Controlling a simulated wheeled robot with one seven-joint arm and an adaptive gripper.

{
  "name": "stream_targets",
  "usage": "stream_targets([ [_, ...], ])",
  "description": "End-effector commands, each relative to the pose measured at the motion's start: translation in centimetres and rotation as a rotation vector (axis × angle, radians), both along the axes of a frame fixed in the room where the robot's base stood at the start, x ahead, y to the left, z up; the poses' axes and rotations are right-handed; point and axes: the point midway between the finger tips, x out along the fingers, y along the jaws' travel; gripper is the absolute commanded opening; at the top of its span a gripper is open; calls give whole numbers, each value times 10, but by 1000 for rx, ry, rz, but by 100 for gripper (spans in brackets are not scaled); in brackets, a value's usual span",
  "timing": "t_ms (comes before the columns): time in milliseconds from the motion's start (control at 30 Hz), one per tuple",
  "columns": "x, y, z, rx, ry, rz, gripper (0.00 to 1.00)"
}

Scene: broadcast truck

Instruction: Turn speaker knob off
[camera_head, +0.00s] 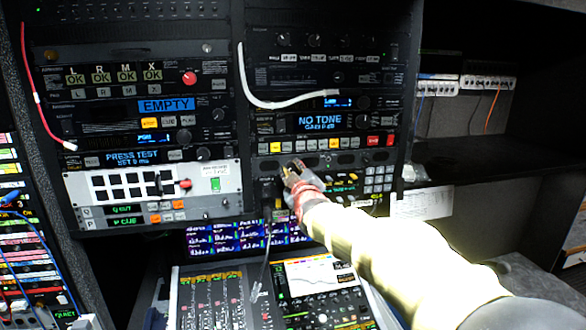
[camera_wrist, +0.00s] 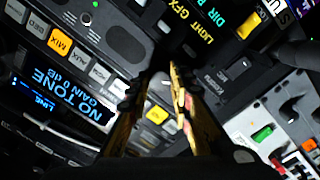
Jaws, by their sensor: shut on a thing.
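My gripper (camera_head: 291,174) reaches in from the lower right and is at the right-hand rack, just below the "NO TONE" unit's button row. In the wrist view my gripper (camera_wrist: 152,84) has its two gold-and-black fingers close together at the panel, on either side of a small grey knob (camera_wrist: 158,91). The gripper is shut on this knob, which is mostly hidden by the fingers. In the head view the knob is hidden behind the gripper. No label naming it as the speaker knob can be read, and its turned position cannot be told.
The "NO TONE" display (camera_head: 321,122) and a lit button row (camera_head: 312,144) are just above the gripper. A keypad (camera_head: 378,179) is to its right. A white cable (camera_head: 276,100) hangs above. A mixing console (camera_head: 218,301) lies below. The right-hand shelf has free room.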

Motion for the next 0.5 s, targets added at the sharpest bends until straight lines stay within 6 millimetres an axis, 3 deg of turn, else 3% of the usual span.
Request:
stream_targets([
  [500, 0, 0, -4, -213, -55, 1, 0],
])
